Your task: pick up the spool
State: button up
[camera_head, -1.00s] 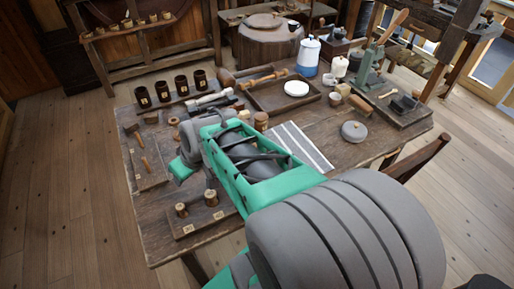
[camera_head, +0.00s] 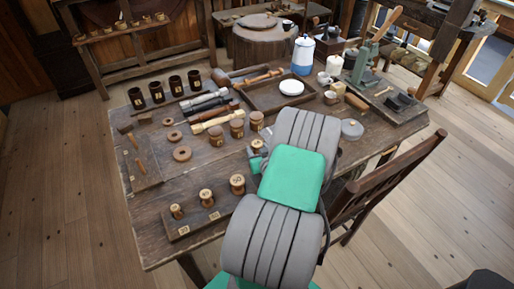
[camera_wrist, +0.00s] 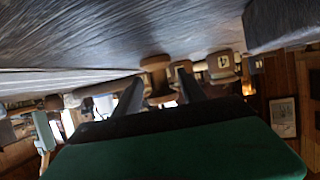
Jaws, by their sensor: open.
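A brown wooden spool (camera_wrist: 155,64) with wide ends and a narrower waist shows ahead of my gripper in the wrist view, where the tabletop fills the upper part. My gripper (camera_wrist: 160,92) has its two dark fingers apart, with the spool in the gap as seen from the wrist. I cannot tell whether the spool lies between the fingers or beyond them. My arm covers most of the gripper there.
Pale and dark tool handles (camera_head: 208,121) lie behind. A chair (camera_head: 385,180) stands at the right.

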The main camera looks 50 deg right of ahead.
jog(key=shift+x, duration=0.85)
jog(key=shift+s, duration=0.1)
grip_shut()
